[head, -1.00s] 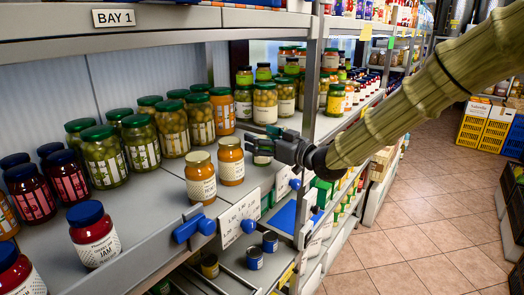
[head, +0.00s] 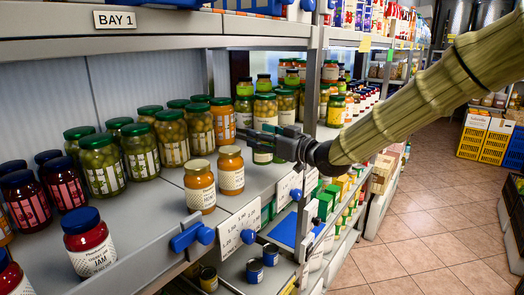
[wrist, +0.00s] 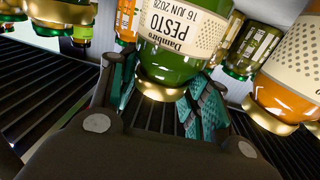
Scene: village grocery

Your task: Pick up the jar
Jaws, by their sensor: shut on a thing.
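The pesto jar (wrist: 177,66) is green with a gold lid and a cream label. In the wrist view it sits between the two teal fingers, close to its lid. My gripper (head: 260,140) is shut on this jar; in the head view it reaches in from the right over the shelf front. Part of the jar's pale label (head: 262,157) shows below the fingers. The rest of it is partly hidden by the gripper. I cannot tell from these views how far its base is above the shelf.
Two orange jars (head: 231,171) stand just left of the gripper at the shelf edge. Green-lidded jars (head: 172,138) fill the back. A red jam jar (head: 88,243) stands front left. A shelf post (head: 309,100) is close behind the gripper. The aisle floor (head: 420,220) is clear.

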